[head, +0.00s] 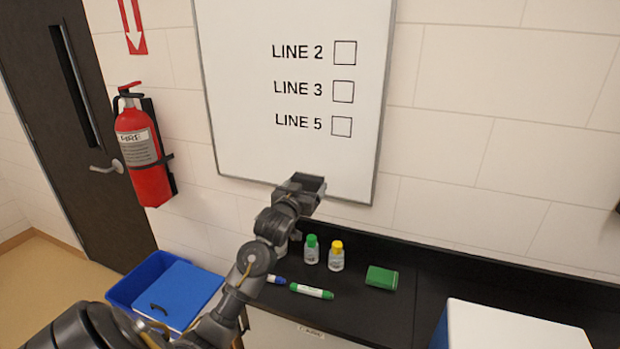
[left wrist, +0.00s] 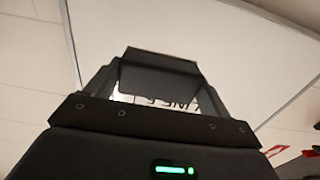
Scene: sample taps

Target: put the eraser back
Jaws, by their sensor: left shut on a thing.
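My left gripper (head: 297,191) is raised in front of the lower edge of the whiteboard (head: 240,90), above the counter. It is shut on a dark block, which I take to be the eraser (head: 312,184). In the left wrist view the dark eraser (left wrist: 158,78) spans the space between the fingers, with the whiteboard and part of its lettering behind it. I cannot tell whether the eraser touches the board. My right gripper is not in view.
The black counter (head: 350,315) holds a green-capped bottle (head: 312,251), a yellow-capped bottle (head: 336,257), a green marker (head: 311,291), a blue marker (head: 277,280) and a green block (head: 382,278). A white-topped box (head: 515,328) is right. A blue bin (head: 125,291) and fire extinguisher (head: 142,155) are left.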

